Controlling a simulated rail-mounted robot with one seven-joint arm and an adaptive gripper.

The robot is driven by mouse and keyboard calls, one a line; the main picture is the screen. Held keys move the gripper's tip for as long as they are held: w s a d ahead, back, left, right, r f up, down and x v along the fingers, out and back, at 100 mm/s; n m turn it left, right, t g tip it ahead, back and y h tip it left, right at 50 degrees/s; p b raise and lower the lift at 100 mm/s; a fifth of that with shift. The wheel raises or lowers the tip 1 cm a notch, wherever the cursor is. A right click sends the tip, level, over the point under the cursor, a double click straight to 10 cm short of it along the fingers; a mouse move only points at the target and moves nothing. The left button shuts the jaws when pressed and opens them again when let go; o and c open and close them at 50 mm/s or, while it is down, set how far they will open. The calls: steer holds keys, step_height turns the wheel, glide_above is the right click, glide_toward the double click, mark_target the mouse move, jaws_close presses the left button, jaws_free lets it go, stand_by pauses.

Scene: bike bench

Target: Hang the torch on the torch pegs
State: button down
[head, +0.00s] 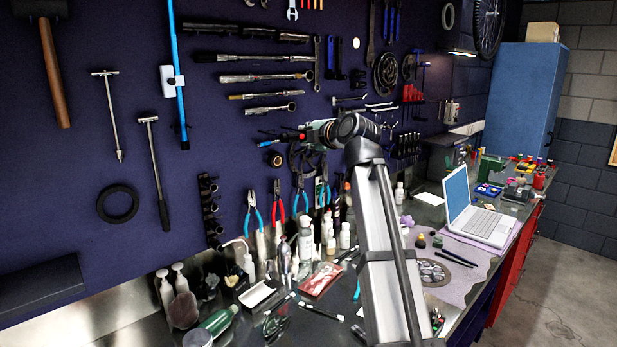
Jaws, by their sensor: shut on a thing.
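My gripper (298,152) is small and dark in the head view, in front of the pegboard (60,200) near its middle. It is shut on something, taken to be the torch. A slim dark thing with a red end (300,136) shows at the gripper, but I cannot tell whether it is the torch or a tool hung behind. The fingers are hard to make out against the dark board. I cannot pick out the torch pegs; my arm hides part of the board there.
Pliers (277,203) hang just below my gripper and a tape roll (274,159) to its left. Wrenches (267,77) hang above. Bottles (305,240) and loose tools crowd the bench below. A laptop (478,210) stands open at right.

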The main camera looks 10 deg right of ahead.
steer(key=shift+w+d+r+t, duration=0.1)
steer(key=shift+d+r+t, duration=0.1)
steer(key=shift+r+t, duration=0.4)
steer(key=shift+w+d+r+t, duration=0.1)
steer(key=shift+d+r+t, duration=0.05)
steer(key=shift+r+t, duration=0.4)
steer(key=w+a+p, duration=0.1)
steer(key=w, duration=0.1)
steer(key=w+a+f+p, duration=0.1)
steer(key=w+a, duration=0.1)
steer(key=w, duration=0.1)
steer(key=w+a+p, duration=0.1)
steer(key=w, duration=0.2)
steer(key=shift+a+f, duration=0.15)
steer(key=shift+a, duration=0.2)
steer(key=shift+w+a+b, duration=0.1)
steer(key=shift+w+b, duration=0.05)
steer(key=shift+b, duration=0.15)
stand_by(0.8)
